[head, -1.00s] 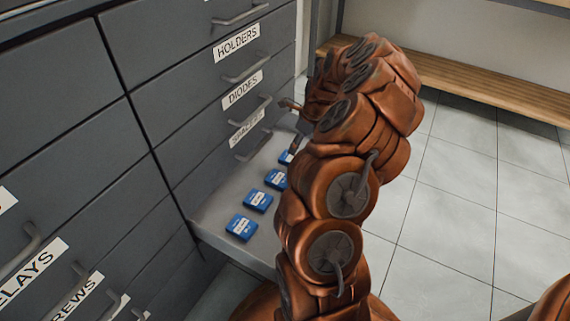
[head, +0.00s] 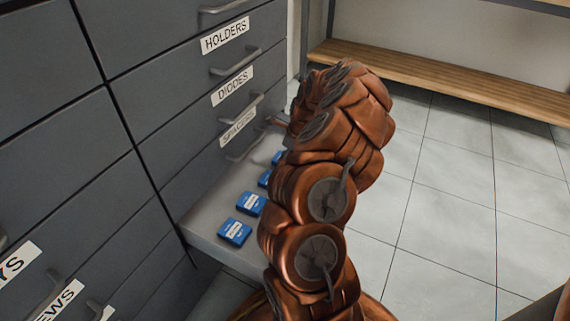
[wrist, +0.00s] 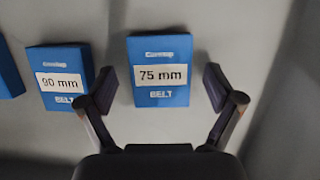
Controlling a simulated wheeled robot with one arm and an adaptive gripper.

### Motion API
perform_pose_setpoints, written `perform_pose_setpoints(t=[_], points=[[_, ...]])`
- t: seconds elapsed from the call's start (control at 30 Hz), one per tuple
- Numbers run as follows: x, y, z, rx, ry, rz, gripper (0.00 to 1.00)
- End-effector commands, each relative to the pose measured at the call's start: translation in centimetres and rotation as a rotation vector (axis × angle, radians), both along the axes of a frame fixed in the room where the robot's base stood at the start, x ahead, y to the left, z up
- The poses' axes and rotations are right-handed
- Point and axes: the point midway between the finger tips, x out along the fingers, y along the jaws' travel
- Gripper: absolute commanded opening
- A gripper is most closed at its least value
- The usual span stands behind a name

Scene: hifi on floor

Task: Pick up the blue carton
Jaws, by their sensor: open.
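Several blue cartons lie in a row on a grey surface like an open drawer. In the wrist view one blue carton (wrist: 159,96), labelled "75 mm" and "BELT", lies ahead of my gripper (wrist: 164,93), between the lines of its two fingers. The gripper is open and empty. A second blue carton (wrist: 56,61), labelled "90 mm", lies just left of the left finger. In the head view two cartons show clearly, the nearest (head: 234,232) and one behind it (head: 250,203). Others are partly hidden by my arm, which also hides most of the gripper.
The open drawer (head: 205,219) juts from a grey cabinet (head: 72,145) with labelled drawers and bar handles. Another blue carton (wrist: 8,74) is cut off at the wrist view's left edge. A wooden bench (head: 450,82) stands behind. Tiled floor (head: 440,210) is clear at right.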

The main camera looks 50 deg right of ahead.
Motion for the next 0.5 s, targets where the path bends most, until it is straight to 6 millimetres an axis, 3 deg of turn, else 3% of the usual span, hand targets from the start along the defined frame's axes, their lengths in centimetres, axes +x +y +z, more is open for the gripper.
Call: perform_pose_setpoints(t=[0.17,0.5], points=[[0.03,-0.03,0.12,-0.001,-0.001,0.000,0.92],[0.04,-0.05,0.15,-0.001,-0.002,-0.001,0.57]])
